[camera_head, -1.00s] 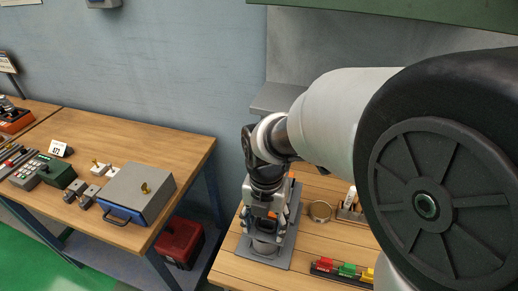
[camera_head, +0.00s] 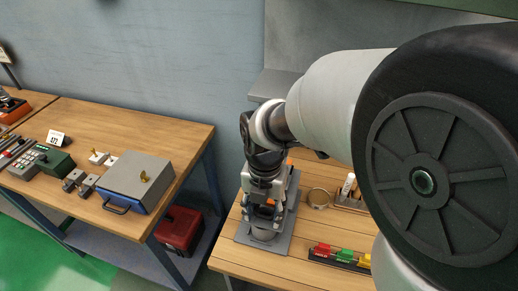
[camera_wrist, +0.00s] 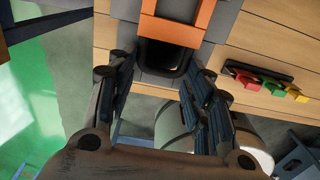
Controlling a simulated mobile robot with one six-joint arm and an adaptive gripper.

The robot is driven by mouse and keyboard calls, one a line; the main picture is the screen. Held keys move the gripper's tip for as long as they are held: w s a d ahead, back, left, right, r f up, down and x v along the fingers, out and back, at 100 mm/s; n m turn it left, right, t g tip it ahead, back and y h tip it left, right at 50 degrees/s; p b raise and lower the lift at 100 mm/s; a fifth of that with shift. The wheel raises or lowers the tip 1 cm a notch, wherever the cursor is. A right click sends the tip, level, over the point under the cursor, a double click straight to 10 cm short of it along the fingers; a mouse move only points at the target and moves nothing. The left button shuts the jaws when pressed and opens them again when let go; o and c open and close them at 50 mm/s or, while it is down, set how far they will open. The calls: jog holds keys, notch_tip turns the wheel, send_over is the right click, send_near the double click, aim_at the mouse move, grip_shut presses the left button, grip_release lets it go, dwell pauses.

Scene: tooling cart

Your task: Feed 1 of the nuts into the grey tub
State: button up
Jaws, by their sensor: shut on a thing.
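The grey tub (camera_head: 264,235) stands on a grey plate at the left end of the front bench. My gripper (camera_head: 264,208) points down close above it and hides part of it. In the wrist view my gripper (camera_wrist: 164,78) has its fingers parted around a thing that I cannot make out clearly. A dark rounded part (camera_wrist: 166,60) under an orange frame (camera_wrist: 178,24) shows between the fingertips. I cannot make out any nut.
A metal ring (camera_head: 318,198) and a small rack (camera_head: 350,200) stand to the right. A strip of red, green and yellow blocks (camera_head: 340,257) lies in front. A grey-and-blue box (camera_head: 138,180) is on the left bench, with a red toolbox (camera_head: 180,228) below.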

jog(key=w, duration=0.2)
jog(key=w+d+p, duration=0.1)
jog(key=w, duration=0.1)
jog(key=shift+d, duration=0.15)
jog(key=shift+c, duration=0.2)
jog(key=o, duration=1.1)
jog(key=shift+o, duration=0.6)
jog(key=shift+w, duration=0.1)
notch_tip(320, 180, up, 12)
